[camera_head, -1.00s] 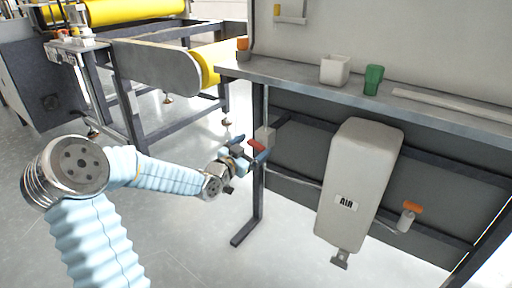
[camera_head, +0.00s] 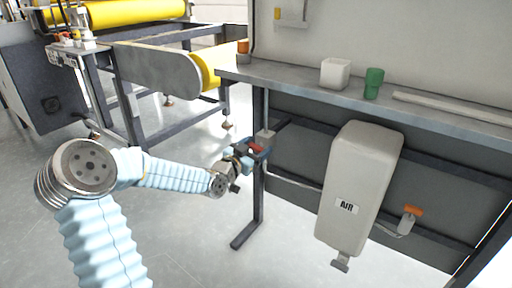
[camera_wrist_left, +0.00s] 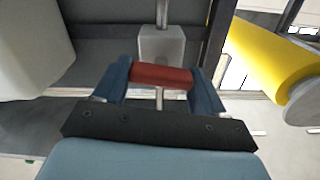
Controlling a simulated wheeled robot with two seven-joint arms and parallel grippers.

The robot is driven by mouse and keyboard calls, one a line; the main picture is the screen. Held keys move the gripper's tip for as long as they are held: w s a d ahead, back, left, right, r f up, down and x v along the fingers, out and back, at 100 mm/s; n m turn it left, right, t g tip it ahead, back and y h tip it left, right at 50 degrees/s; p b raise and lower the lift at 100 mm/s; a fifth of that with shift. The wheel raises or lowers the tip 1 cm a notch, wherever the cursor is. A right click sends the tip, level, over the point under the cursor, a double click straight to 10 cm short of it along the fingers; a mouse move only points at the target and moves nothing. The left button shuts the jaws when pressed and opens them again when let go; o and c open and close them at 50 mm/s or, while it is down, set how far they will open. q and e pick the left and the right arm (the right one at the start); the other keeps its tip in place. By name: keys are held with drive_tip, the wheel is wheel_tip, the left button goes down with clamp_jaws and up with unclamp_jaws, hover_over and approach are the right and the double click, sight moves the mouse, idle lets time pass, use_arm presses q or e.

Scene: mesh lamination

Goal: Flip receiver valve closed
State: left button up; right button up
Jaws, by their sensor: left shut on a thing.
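My left gripper (camera_head: 257,150) is at the near left leg of the workbench, with its fingers shut on a red valve handle (camera_wrist_left: 162,75). In the left wrist view, the red handle lies crosswise between the two blue fingertips of the gripper (camera_wrist_left: 162,85), in front of a grey valve box (camera_wrist_left: 161,46) on a vertical pipe. In the head view the fingers hide most of the handle. A pale tank marked AIR (camera_head: 362,180) hangs under the bench. An orange handle (camera_head: 413,211) sits on a small fitting to its right. My right gripper is out of view.
The workbench (camera_head: 300,85) carries a white container (camera_head: 335,73) and a green cup (camera_head: 373,83). Its dark leg (camera_head: 258,190) stands close to my gripper. A machine with yellow rollers (camera_head: 130,14) is at the back left. Open floor lies between.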

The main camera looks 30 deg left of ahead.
use_arm(q)
drive_tip(key=shift+r+n+p, duration=0.1)
drive_tip(key=shift+n+p, duration=0.2)
drive_tip(key=shift+n, duration=0.6)
drive_tip(key=o, duration=1)
drive_tip(key=shift+c, duration=0.2)
drive_tip(key=shift+a, duration=0.1)
drive_tip(key=s+a+p, duration=0.1)
drive_tip(key=s, duration=1.2)
drive_tip(key=shift+s, duration=0.4)
